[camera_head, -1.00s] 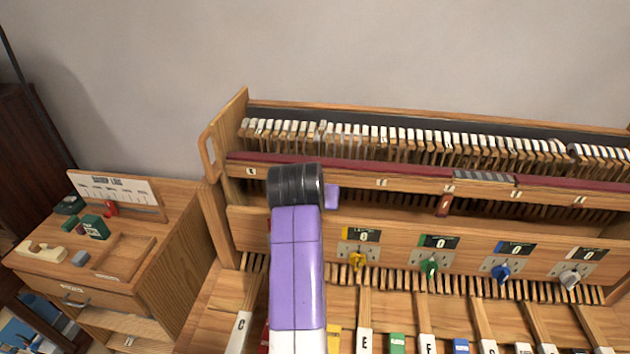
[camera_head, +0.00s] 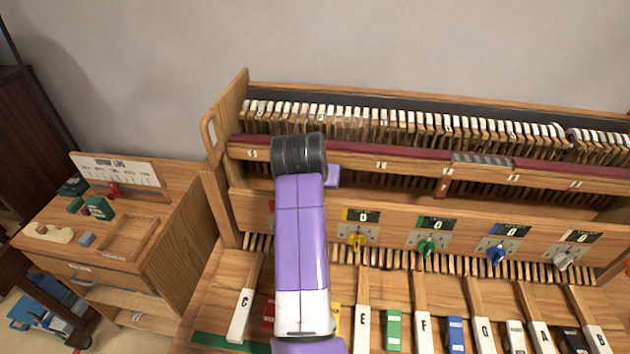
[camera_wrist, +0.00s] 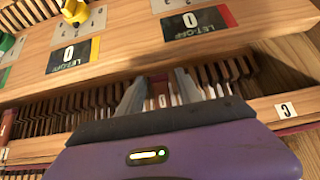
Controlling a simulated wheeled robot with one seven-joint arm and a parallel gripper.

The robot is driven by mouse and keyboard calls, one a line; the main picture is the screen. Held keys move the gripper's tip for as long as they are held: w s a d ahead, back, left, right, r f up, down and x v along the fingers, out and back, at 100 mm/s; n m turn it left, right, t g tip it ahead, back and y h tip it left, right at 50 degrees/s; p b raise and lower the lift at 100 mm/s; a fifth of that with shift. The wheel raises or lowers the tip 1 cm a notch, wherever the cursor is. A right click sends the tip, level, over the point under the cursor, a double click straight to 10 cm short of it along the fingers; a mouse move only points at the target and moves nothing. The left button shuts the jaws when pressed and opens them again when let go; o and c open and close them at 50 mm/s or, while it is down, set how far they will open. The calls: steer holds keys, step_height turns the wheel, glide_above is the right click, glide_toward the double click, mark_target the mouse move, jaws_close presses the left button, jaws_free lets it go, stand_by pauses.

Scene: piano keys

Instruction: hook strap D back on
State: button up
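In the wrist view my gripper (camera_wrist: 158,88) has its two dark fingers apart, facing the wooden action rail. A small dark reddish-brown piece (camera_wrist: 158,78) shows between the fingers; I cannot tell whether it is strap D. A small pale tag (camera_wrist: 163,101) lies just beyond it, its letter unclear. In the head view my arm covers the D place on the rail (camera_head: 415,167), between the C label (camera_head: 252,155) and the E label (camera_head: 381,164). My fingers are hidden there. A red strap (camera_head: 442,188) hangs below the rail near the F label.
Below the rail is a wooden panel with yellow (camera_head: 357,240), green (camera_head: 427,247), blue (camera_head: 496,253) and grey (camera_head: 563,260) knobs. Piano keys fill the front. White-topped hammers (camera_head: 420,121) stand behind the rail. A side cabinet (camera_head: 130,238) with small tools stands at left.

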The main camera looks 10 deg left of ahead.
steer(key=b+v, duration=0.1)
steer(key=v, duration=0.6)
steer(key=shift+s+r+b, duration=0.25)
steer(key=shift+r+b, duration=0.05)
steer(key=shift+b, duration=0.1)
